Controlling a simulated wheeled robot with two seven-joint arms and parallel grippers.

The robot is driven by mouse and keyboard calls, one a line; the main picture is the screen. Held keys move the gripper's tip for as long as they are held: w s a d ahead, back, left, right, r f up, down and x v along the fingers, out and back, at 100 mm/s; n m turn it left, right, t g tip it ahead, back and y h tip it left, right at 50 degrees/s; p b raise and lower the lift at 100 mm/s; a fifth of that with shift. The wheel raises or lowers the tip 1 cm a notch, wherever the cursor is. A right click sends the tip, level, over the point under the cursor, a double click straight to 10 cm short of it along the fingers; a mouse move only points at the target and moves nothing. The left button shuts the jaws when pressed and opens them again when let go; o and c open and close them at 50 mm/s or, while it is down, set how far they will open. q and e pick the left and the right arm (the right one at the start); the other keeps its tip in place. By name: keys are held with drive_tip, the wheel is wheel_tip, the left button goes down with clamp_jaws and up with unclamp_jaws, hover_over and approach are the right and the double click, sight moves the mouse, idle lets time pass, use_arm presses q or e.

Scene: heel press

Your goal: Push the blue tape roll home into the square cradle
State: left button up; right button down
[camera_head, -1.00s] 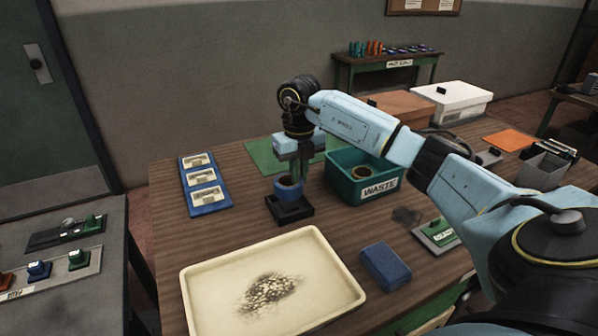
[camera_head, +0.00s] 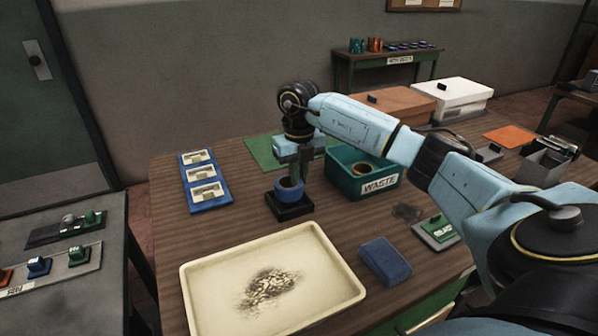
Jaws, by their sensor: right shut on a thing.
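The blue tape roll (camera_head: 289,194) sits at the black square cradle (camera_head: 290,211) near the middle of the table. Its open core faces up, and its lower part meets the cradle; I cannot tell whether it is fully seated. My right gripper (camera_head: 298,175) points down from above with its fingers at the roll's back right rim, shut on the roll. The fingertips are partly hidden by the roll. My left gripper is not in view.
A green waste bin (camera_head: 379,187) stands close to the right of the gripper. A cream tray (camera_head: 210,292) and a blue block (camera_head: 385,263) lie in front. A blue board with labelled cards (camera_head: 204,182) is at the left. Bare wood surrounds the cradle's left side.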

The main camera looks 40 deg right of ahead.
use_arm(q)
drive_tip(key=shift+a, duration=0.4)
use_arm(e)
drive_tip(key=shift+f, duration=0.15)
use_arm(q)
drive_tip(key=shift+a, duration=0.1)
use_arm(e)
drive_tip(key=shift+f, duration=0.35)
drive_tip(key=shift+f+b, duration=0.3)
drive_tip(key=shift+f, duration=0.15)
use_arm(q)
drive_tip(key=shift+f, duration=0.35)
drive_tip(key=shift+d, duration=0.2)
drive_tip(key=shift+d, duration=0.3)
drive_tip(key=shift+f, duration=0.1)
use_arm(e)
drive_tip(key=shift+f, duration=0.15)
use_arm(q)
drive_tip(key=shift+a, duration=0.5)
